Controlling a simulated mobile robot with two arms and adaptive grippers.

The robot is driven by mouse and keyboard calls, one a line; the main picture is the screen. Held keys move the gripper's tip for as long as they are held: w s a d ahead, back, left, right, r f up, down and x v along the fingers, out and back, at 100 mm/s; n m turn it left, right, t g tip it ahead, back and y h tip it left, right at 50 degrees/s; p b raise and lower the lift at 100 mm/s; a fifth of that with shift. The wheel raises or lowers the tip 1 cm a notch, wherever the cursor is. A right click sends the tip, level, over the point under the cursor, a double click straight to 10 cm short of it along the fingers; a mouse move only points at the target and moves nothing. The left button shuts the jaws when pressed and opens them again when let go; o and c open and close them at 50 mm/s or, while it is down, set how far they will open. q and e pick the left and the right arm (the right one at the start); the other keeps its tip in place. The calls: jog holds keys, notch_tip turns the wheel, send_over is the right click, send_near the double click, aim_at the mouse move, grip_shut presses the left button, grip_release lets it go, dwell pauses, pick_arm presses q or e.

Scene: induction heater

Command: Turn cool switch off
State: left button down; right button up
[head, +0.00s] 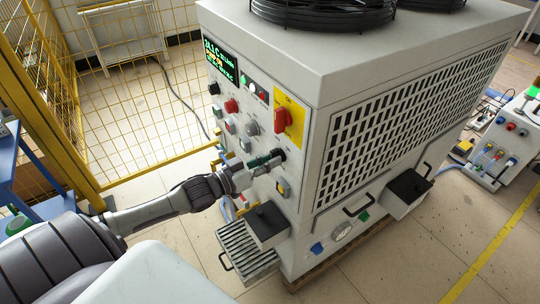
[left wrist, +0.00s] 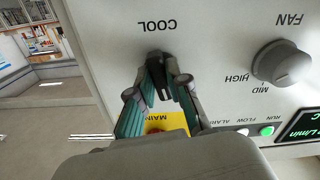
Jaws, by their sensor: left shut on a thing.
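The cool switch is a black knob (left wrist: 158,56) under the upside-down label COOL in the left wrist view. In the head view its dark knob (head: 279,154) is on the machine's front panel, below the red main switch. My left gripper (head: 270,160) reaches the panel from the left. In the left wrist view its two fingers (left wrist: 166,84) are closed in on the black knob, one on each side. The fingers hide part of the knob, and its exact setting is hard to read. My right gripper is not in view.
A red main switch (head: 284,119) on a yellow plate is just above. A grey fan knob (left wrist: 281,63) and a green run light (left wrist: 267,131) are on the same panel. A black box (head: 267,222) juts out below. A yellow mesh fence (head: 130,90) stands behind my left arm.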

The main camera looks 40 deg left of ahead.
pick_arm(q)
jog(key=shift+m, duration=0.3)
jog(key=c, duration=1.1)
grip_release()
jog(key=shift+s, duration=0.1)
jog(key=v, duration=1.2)
